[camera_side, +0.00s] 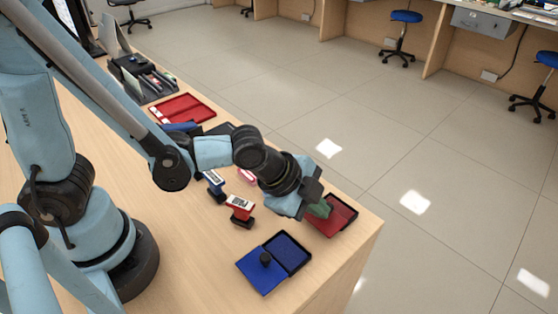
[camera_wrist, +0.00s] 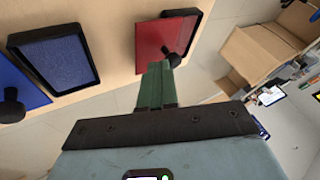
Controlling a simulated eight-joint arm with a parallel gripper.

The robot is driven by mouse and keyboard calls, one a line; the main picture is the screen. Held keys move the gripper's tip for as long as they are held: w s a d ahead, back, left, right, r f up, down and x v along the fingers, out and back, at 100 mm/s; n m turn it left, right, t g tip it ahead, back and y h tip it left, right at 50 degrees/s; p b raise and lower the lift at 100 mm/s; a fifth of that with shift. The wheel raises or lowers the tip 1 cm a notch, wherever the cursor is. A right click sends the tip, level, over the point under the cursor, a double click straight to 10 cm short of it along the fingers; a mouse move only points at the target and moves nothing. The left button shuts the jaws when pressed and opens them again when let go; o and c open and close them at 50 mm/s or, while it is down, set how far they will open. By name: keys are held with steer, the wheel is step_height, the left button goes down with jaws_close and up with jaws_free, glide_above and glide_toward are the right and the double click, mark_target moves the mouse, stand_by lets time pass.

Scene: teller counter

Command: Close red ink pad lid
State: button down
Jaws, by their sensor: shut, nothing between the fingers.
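The red ink pad (camera_side: 345,207) lies near the right edge of the counter. In the wrist view its red lid (camera_wrist: 152,40) with a black knob (camera_wrist: 173,58) shows in front of a black rim, and covers most of the pad. I cannot tell the lid's exact angle. My gripper (camera_side: 321,208) has green fingers, shut and empty, at the near side of the red pad. In the wrist view the fingertips (camera_wrist: 158,68) are close beside the lid's lower edge and the knob. I cannot tell if they touch.
An open blue ink pad (camera_side: 288,252) with its knobbed lid (camera_side: 260,272) lies nearer the front. Red (camera_side: 240,209) and blue (camera_side: 215,184) stamps stand behind my wrist's left side. A red tray (camera_side: 183,108) is farther back. The counter edge is close on the right.

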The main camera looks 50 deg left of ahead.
steer(key=shift+w, duration=2.3)
steer(key=s, duration=0.4)
steer(key=shift+s+d+r, duration=0.15)
steer(key=shift+s+d, duration=0.1)
steer(key=shift+d, duration=0.1)
steer(key=shift+v, duration=4.9)
steer(key=a+r+n+t+y, duration=0.1)
steer(key=a+r+n+y, duration=0.1)
steer(key=a+n, duration=1.3)
steer(key=shift+w+a+y, duration=0.45)
steer(key=shift+a+y, duration=0.1)
steer(key=shift+y, duration=0.25)
steer(key=c, duration=1.8)
jaws_free()
